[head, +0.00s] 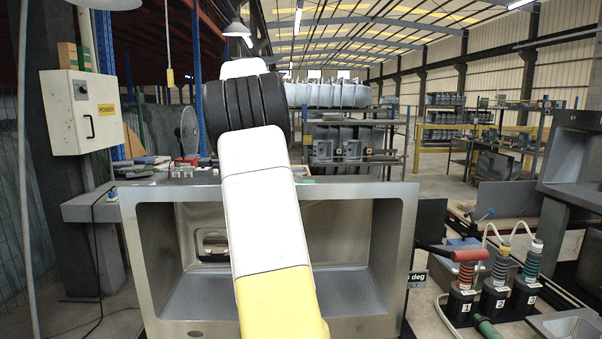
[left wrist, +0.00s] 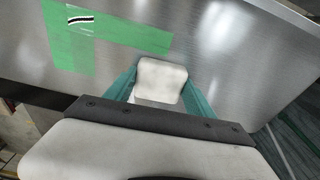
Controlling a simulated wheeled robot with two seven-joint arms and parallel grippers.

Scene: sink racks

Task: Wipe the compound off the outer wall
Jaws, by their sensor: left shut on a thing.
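A grey steel sink (head: 388,270) stands with its open basin facing me in the head view. One of my arms crosses in front of it and hides its middle. In the left wrist view, my left gripper (left wrist: 160,88) has its teal fingers shut on a white block (left wrist: 162,77). The block is in front of a brushed steel wall (left wrist: 225,50), close to the lower edge of green tape (left wrist: 125,34); I cannot tell whether it touches. A short black-and-white streak (left wrist: 80,20) shows on the tape at upper left. My right gripper is not in view.
Bottles numbered 1 (head: 459,300), 2 (head: 494,297) and 3 (head: 525,292) with coiled tops stand right of the sink. Another steel sink (head: 577,160) is at the far right. A power box (head: 85,110) hangs at left. A bench with small items (head: 150,165) is behind.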

